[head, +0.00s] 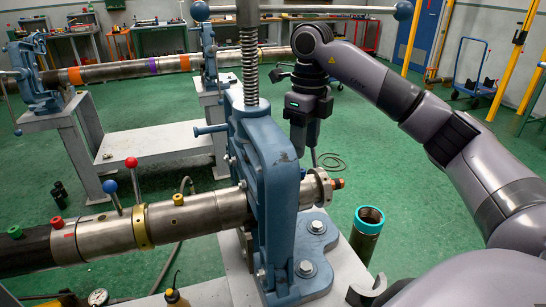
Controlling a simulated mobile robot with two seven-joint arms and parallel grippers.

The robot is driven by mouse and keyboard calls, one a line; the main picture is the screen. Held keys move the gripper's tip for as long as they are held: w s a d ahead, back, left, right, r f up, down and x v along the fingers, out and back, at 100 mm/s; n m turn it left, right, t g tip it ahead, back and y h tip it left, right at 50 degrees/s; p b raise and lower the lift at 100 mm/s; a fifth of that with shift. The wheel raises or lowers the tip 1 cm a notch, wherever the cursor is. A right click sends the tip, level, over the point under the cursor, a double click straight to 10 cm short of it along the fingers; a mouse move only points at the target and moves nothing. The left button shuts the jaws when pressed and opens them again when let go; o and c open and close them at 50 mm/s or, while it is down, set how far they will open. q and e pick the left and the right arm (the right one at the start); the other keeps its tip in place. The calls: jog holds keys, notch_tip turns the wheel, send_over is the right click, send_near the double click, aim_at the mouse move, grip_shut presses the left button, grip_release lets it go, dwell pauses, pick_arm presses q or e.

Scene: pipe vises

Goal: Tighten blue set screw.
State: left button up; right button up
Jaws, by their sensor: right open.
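A small lever with a blue ball (110,187) stands tilted on the steel pipe assembly (109,234) at the left; it is the blue screw-like part I see on this pipe. A similar lever with a red ball (131,163) is just right of it. The pipe passes through the large blue vise (264,178). My right gripper (305,152) points down behind the vise, right of its screw and apart from the blue-ball lever. It is open and looks empty; its fingertips are small and partly hidden.
Yellow (178,199), red (57,222) and green (15,232) knobs sit along the pipe. A teal-rimmed cylinder (367,232) and a grey jaw-like tool end (367,291) are right of the vise. A long bar with blue balls (403,10) crosses the top.

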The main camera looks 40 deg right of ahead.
jog(key=shift+w+d, duration=0.3)
jog(key=shift+w, duration=0.2)
jog(key=shift+s+f, duration=0.1)
jog(key=shift+f, duration=3.25)
grip_shut()
